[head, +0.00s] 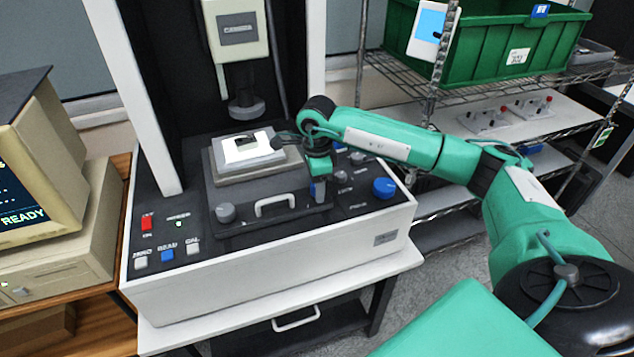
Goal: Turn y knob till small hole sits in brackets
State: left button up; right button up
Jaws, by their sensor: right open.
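A grey knob (225,213) sits at the stage's front left. A large blue knob (384,188) and smaller dark knobs (344,178) are on the panel to the right. I cannot read which knob is marked y. The small hole and the brackets cannot be made out. My left gripper is out of view.
A probe head (236,30) hangs above the stage. Buttons and a red switch (147,222) are at the panel's left. A monitor (28,160) showing READY stands at the left. A wire shelf with a green bin (485,45) is at the back right.

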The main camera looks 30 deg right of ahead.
jog(key=c, duration=1)
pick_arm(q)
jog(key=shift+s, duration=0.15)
pick_arm(e)
jog(key=shift+o, duration=0.2)
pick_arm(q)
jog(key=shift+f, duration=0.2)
pick_arm(e)
jog(key=shift+m, duration=0.3)
